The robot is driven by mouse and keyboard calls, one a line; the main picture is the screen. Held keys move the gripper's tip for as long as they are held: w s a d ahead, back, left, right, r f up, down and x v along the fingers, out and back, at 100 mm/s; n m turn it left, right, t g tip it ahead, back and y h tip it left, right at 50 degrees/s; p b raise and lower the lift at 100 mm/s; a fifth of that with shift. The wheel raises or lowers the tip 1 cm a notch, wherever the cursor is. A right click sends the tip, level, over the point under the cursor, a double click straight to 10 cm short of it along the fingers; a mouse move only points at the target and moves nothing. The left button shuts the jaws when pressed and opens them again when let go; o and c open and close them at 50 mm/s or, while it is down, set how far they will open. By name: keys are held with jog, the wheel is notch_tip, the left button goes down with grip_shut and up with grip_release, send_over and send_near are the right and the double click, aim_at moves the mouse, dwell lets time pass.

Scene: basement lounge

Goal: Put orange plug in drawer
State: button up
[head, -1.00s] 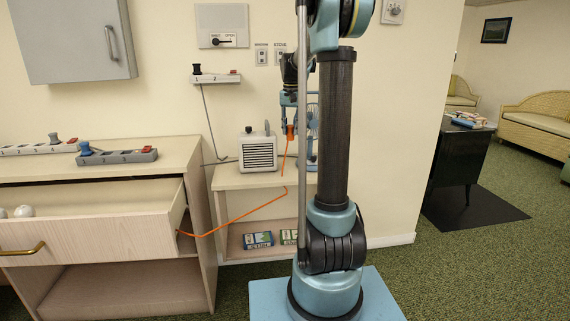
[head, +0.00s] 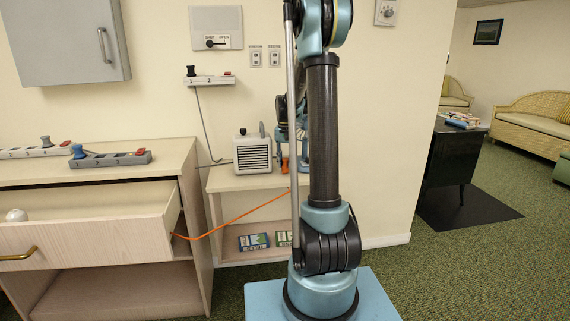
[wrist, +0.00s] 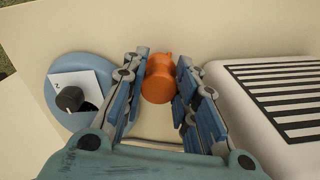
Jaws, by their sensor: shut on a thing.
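The orange plug (wrist: 158,82) sits between the two blue fingers of my gripper (wrist: 162,60) in the wrist view, and the gripper is shut on it. In the head view the plug (head: 284,163) shows small and partly covered, above the low shelf unit beside the white heater. My gripper there is mostly hidden behind my arm. An orange cord (head: 240,215) runs from near the plug to the left cabinet.
The white heater (head: 252,153) stands close beside my gripper; its grille (wrist: 285,95) fills the wrist view's right. A blue round base with a knob (wrist: 78,92) is at the left. Power strips (head: 110,159) lie on the cabinet top. A grey wall box (head: 70,40) hangs above.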

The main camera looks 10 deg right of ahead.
jog(key=shift+f, duration=0.25)
jog(key=o, duration=1.1)
jog(key=shift+r, duration=0.1)
